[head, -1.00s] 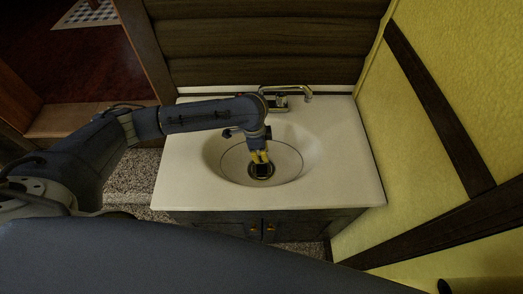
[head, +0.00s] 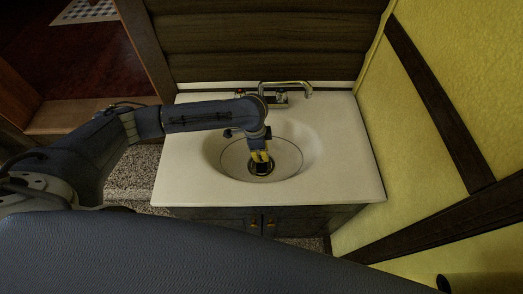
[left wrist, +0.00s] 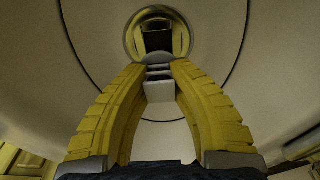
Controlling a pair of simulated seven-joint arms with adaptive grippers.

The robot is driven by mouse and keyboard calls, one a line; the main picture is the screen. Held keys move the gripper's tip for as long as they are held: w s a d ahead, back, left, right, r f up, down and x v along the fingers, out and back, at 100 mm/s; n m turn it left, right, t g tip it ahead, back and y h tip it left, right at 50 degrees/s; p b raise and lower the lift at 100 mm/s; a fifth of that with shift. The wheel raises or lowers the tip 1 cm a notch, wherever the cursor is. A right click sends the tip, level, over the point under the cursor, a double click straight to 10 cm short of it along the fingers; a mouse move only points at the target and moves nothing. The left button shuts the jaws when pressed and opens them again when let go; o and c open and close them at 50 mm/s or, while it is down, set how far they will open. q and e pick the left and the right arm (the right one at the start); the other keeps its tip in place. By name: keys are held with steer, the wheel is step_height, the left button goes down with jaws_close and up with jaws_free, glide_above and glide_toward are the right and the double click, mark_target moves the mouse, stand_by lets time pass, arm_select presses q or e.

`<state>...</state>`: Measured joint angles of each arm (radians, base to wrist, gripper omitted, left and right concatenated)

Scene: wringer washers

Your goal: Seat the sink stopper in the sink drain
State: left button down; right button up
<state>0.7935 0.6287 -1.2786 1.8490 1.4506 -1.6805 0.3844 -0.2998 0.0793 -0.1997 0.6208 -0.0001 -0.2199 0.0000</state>
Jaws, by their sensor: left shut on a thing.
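The white oval sink basin (head: 300,160) is set in a pale countertop, with its round drain (head: 261,175) low in the middle. My left gripper (head: 261,161) reaches down into the basin, its yellow fingertips at the drain. In the left wrist view the fingers (left wrist: 158,72) converge on a small grey piece (left wrist: 161,91), seemingly part of the stopper. Beyond the tips, a brass-coloured ring (left wrist: 133,38) surrounds a dark, squarish centre. I cannot tell stopper from drain hole there, nor whether the stopper is seated. My right gripper is out of view.
A chrome faucet (head: 285,88) stands at the back of the countertop (head: 345,150), close behind my left wrist. A yellow wall (head: 430,60) rises on the right and dark wood panelling (head: 270,40) behind. The basin's right side is clear.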

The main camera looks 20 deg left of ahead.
arm_select(q)
steer(key=shift+f, duration=1.9)
steer(key=shift+f, duration=1.4)
stand_by(3.4)
steer(key=c, duration=0.6)
jaws_free()
steer(key=shift+r, duration=0.15)
